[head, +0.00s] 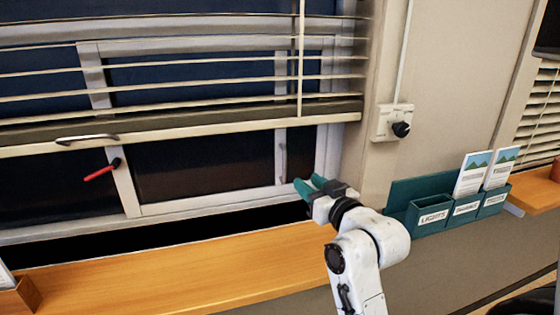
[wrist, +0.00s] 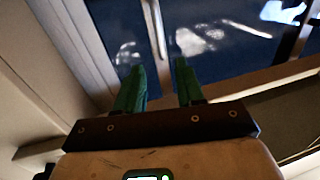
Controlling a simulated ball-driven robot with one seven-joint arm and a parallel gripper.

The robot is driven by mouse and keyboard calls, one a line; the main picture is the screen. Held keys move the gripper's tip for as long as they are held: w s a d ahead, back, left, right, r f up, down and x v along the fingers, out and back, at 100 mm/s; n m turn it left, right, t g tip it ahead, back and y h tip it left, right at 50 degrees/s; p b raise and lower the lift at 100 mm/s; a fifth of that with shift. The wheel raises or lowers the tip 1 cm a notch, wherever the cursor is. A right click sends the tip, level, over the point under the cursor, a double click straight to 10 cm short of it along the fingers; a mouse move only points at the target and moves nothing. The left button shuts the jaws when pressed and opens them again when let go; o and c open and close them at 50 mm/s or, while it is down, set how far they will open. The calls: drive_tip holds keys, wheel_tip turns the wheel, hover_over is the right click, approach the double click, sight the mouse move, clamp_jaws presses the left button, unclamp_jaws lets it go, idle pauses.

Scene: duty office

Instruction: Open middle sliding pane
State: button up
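The window's middle sliding pane (head: 205,165) is dark glass in a pale frame, below the blind in the head view. A slim upright bar, like a handle (head: 283,160), shows near its right stile. An upright pale bar (wrist: 157,30) also shows ahead of the fingers in the wrist view; I cannot tell whether it is the same part. My gripper (head: 311,184) is at the window's lower right, in front of the frame. In the wrist view its two green fingers (wrist: 159,82) stand apart with nothing between them. Contact with the window is not visible.
A red lever (head: 102,171) sticks out from the left stile. A slatted blind (head: 180,90) with a handled bottom rail (head: 87,138) covers the upper window. A wooden sill (head: 170,270) runs below. A control box (head: 392,122) and green leaflet holders (head: 430,214) are on the right wall.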

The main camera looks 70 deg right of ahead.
sight(285, 164)
drive_tip(key=p+x, duration=0.2)
drive_tip(key=x, duration=0.9)
drive_tip(key=shift+s, duration=0.1)
drive_tip(key=shift+c, duration=0.3)
clamp_jaws()
